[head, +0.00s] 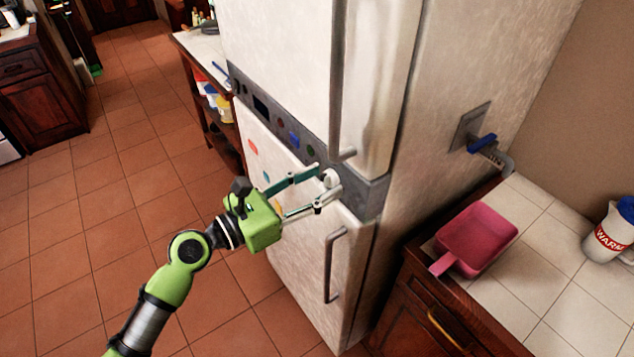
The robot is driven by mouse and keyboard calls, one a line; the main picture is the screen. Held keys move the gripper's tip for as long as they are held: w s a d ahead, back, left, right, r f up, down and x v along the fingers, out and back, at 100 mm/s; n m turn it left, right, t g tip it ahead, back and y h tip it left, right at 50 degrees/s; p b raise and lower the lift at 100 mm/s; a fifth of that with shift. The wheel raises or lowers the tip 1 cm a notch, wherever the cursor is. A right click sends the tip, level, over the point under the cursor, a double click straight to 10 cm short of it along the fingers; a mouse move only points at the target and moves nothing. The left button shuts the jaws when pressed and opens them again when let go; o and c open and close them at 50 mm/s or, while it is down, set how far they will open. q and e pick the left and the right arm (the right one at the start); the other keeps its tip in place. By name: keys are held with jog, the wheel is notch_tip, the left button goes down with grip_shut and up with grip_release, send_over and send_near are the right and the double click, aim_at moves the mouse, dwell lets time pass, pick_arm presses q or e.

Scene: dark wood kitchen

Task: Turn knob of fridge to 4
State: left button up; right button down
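The white fridge (470,60) stands in the middle of the head view, with a grey control strip (368,190) between its upper and lower doors. A small white knob (331,178) sits on this strip, near its right part. My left gripper (332,187) reaches in from the left, its two fingers spread apart with the knob between or just beside their tips. I cannot tell whether the fingertips touch it. Any numbers around the knob are too small to read. My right gripper does not show.
Metal handles stand out from the upper door (340,90) and lower door (332,265). A blue-handled lever (482,143) is on the fridge's side. The tiled floor at left is clear.

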pick_arm(q)
jog(key=c, duration=1)
